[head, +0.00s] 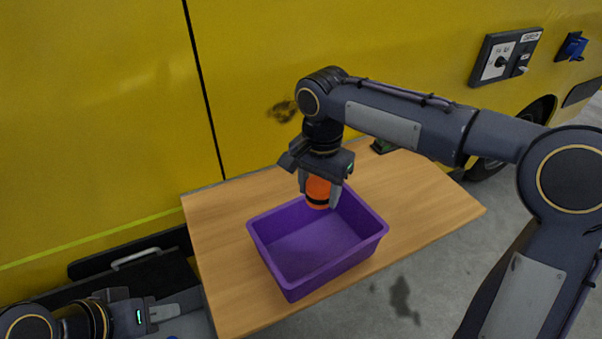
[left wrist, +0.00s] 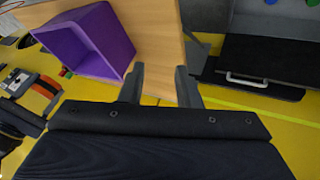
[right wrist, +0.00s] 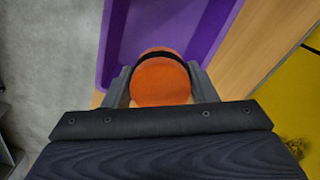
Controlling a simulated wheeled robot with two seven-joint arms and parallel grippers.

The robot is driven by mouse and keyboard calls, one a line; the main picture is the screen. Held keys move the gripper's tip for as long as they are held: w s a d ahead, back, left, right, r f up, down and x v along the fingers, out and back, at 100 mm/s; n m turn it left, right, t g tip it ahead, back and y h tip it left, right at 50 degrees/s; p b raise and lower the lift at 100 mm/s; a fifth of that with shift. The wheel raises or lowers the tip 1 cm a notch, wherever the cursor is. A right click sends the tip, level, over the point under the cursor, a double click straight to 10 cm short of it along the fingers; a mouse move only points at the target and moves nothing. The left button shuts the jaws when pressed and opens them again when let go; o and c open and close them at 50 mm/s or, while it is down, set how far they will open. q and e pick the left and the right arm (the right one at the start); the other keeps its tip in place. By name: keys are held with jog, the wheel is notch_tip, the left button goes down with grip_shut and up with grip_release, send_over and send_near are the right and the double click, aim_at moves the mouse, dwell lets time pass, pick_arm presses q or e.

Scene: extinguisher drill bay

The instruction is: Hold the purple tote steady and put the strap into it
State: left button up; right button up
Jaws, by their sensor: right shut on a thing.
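The purple tote (head: 315,248) is open and empty on the wooden table; it also shows in the left wrist view (left wrist: 85,42) and right wrist view (right wrist: 165,32). The strap, an orange roll with a dark band (head: 317,191), is between the fingers of my right gripper (head: 320,188), which is shut on it. In the head view it overlaps the tote's back rim; the right wrist view shows it (right wrist: 160,82) over one end of the tote. My left gripper (left wrist: 160,85) is open and empty, apart from the tote, low left of the table in the head view.
The wooden table (head: 430,200) is mostly bare around the tote. A small dark green object (head: 383,146) lies at its back edge, partly hidden by my right arm. A yellow vehicle side (head: 100,110) stands behind. A black case with a light handle (head: 135,258) is left.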

pick_arm(q)
jog(key=w+r+m+g, duration=0.25)
jog(key=w+m, duration=0.35)
jog(key=m, duration=0.3)
jog(key=m+g+y, duration=0.3)
jog(key=m, duration=2)
send_over(259, 251)
notch_tip(259, 251, down, 3)
notch_tip(259, 251, down, 11)
jog(key=shift+w+f, duration=0.1)
jog(key=shift+c, duration=0.3)
grip_shut()
